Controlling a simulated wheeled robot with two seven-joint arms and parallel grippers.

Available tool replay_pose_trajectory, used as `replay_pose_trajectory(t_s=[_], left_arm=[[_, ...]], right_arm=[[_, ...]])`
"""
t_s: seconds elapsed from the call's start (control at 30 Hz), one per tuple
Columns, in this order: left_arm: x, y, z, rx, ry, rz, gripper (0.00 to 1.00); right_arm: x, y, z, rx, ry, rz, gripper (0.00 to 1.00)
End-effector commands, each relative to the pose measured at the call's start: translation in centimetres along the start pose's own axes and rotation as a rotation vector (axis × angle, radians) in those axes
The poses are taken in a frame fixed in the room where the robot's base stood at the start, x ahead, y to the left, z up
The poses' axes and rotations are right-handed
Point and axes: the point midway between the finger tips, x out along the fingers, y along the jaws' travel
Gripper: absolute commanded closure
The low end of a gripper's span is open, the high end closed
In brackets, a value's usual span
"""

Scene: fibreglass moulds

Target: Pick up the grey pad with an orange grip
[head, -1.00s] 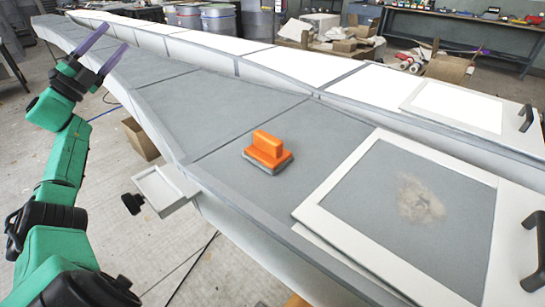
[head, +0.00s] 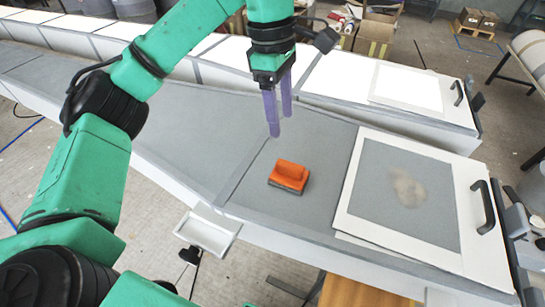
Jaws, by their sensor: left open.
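The grey pad with an orange grip (head: 288,177) lies on the grey top of the long mould (head: 200,130), left of a white-framed panel. Its orange grip faces up, and the thin grey pad shows along its lower edge. My left gripper (head: 279,125) points down above the mould, just behind and slightly left of the pad in the head view. Its two purple fingers are apart and empty. They do not touch the pad. My right gripper is not in view.
The white-framed panel (head: 350,210) with a black handle (head: 483,207) lies right of the pad. A second white panel (head: 412,91) lies on the far mould. A small white tray (head: 207,231) hangs at the mould's near edge. Bare grey surface surrounds the pad's left side.

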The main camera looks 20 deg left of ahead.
Motion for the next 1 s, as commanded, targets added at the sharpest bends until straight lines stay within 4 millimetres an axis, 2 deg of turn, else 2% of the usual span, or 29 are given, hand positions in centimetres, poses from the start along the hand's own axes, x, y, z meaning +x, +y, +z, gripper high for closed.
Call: replay_pose_trajectory(t_s=[0.1,0.3,0.43,0.53,0.6,0.7,0.93,0.97,1.0], left_arm=[[3.0,-0.1,-0.1,0.003,0.005,-0.008,0.38],[7.4,-0.1,-0.1,-0.003,0.003,-0.006,0.38],[9.2,-0.1,-0.1,-0.003,0.001,-0.005,0.38],[10.5,-0.2,-0.1,-0.004,0.001,-0.007,0.38],[11.8,-0.2,-0.1,-0.004,0.0,-0.008,0.38],[13.7,-0.1,-0.1,-0.004,0.0,-0.006,0.38],[14.5,-0.1,-0.1,-0.005,-0.001,-0.002,0.38],[14.5,0.0,-0.1,-0.005,-0.001,-0.002,0.45],[14.5,0.0,-0.1,-0.005,-0.001,-0.002,0.6]], right_arm=[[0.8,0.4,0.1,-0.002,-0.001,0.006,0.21],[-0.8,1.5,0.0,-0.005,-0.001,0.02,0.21],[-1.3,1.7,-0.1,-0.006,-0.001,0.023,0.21],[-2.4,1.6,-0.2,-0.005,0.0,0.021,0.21],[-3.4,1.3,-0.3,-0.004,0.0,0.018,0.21],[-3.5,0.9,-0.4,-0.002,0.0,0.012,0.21],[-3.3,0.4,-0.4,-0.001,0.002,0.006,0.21],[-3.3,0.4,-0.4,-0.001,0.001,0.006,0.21],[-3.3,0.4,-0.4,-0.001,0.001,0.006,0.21]])
